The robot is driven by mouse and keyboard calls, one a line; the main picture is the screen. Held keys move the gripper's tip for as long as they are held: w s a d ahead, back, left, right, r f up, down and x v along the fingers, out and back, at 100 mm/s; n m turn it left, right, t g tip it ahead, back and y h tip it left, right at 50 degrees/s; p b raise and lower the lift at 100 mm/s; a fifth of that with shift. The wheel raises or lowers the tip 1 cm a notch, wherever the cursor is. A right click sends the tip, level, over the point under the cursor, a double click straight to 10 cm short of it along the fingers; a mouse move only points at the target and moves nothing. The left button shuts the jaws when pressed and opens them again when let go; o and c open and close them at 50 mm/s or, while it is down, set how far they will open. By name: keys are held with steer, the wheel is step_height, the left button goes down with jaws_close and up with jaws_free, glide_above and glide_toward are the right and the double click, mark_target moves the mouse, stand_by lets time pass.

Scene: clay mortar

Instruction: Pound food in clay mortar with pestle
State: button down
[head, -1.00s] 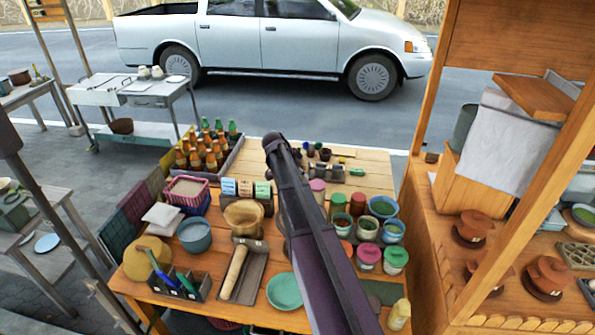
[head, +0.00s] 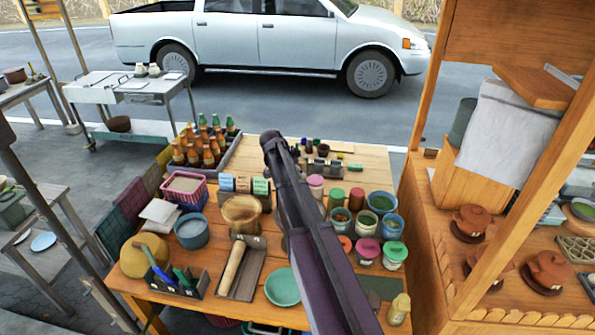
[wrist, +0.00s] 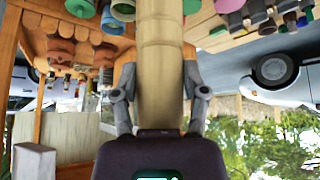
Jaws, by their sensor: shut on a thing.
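The clay mortar (head: 242,214), a brown bowl-like vessel, stands on the wooden table left of my arm in the head view. In the wrist view my gripper (wrist: 162,93) is shut on a thick, pale tan cylinder with faint rings, which looks like the pestle (wrist: 160,55). Its far end is out of frame. In the head view my dark arm hides my gripper and most of what it holds. A light wooden-handled tool (head: 232,266) lies in a dark tray in front of the mortar. The mortar's contents cannot be made out.
Labelled boxes (head: 243,185) stand behind the mortar, a blue pot (head: 192,232) to its left and a green bowl (head: 282,288) in front. Several lidded jars (head: 367,250) stand right of my arm. Bottles (head: 200,146) fill a crate at the back left.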

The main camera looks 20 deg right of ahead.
steer(key=shift+f+b, duration=4.95)
steer(key=shift+f, duration=0.4)
steer(key=shift+f+b, duration=2.65)
steer(key=shift+b, duration=0.05)
step_height(320, 180, up, 6)
steer(key=p, duration=0.5)
steer(key=shift+f, duration=0.35)
step_height(320, 180, down, 6)
steer(key=b, duration=0.5)
steer(key=shift+b, duration=0.4)
steer(key=shift+r+p, duration=0.3)
steer(key=shift+r, duration=0.1)
